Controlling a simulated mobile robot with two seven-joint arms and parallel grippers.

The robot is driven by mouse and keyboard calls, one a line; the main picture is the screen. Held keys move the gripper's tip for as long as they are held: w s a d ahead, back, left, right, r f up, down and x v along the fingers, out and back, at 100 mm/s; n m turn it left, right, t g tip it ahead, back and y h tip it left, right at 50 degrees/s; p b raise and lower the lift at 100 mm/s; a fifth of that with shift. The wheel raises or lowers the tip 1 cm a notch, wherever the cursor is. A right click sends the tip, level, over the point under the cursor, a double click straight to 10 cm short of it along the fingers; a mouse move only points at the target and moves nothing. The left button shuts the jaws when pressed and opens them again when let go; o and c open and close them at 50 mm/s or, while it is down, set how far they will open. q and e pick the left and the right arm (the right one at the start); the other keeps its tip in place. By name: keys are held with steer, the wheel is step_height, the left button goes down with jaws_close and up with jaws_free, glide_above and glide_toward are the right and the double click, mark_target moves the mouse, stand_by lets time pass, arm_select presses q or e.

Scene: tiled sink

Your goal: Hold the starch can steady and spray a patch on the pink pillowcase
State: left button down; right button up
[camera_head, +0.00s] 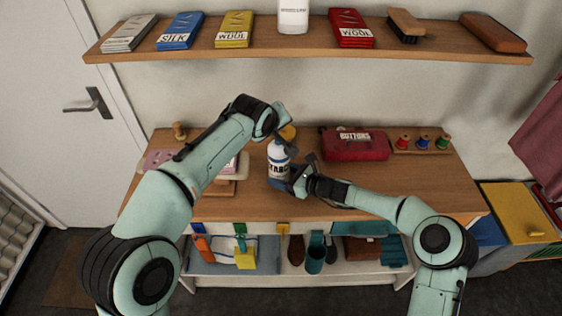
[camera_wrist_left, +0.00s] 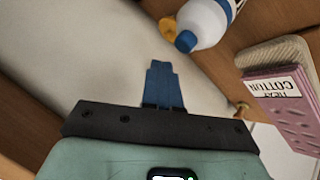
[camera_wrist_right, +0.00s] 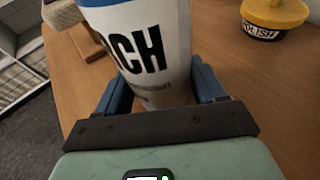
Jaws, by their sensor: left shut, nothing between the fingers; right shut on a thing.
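The starch can (camera_head: 278,158), white with a blue cap and dark lettering, stands upright on the wooden worktop. My right gripper (camera_head: 292,180) is shut around its lower body; in the right wrist view the can (camera_wrist_right: 145,45) sits between the blue fingers. My left gripper (camera_wrist_left: 165,75) is shut and empty; its fingertips point toward the can's blue cap (camera_wrist_left: 187,41), apart from it in that view. A pink piece (camera_head: 157,160) lies at the worktop's left, partly behind my left arm; I cannot tell whether it is the pillowcase. A pink packet labelled COTTON (camera_wrist_left: 285,100) shows in the left wrist view.
A yellow polish tin (camera_wrist_right: 272,18) stands behind the can. A red buttons box (camera_head: 355,145) and a spool rack (camera_head: 422,149) are at the back right. A wall shelf (camera_head: 300,49) with packets and brushes hangs above. The right front worktop is mostly clear.

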mark_target(277, 141)
arm_select(q)
steer(key=shift+f, duration=1.2)
stand_by(1.1)
steer(key=shift+f, duration=0.5)
steer(key=shift+r, duration=3.45)
stand_by(0.3)
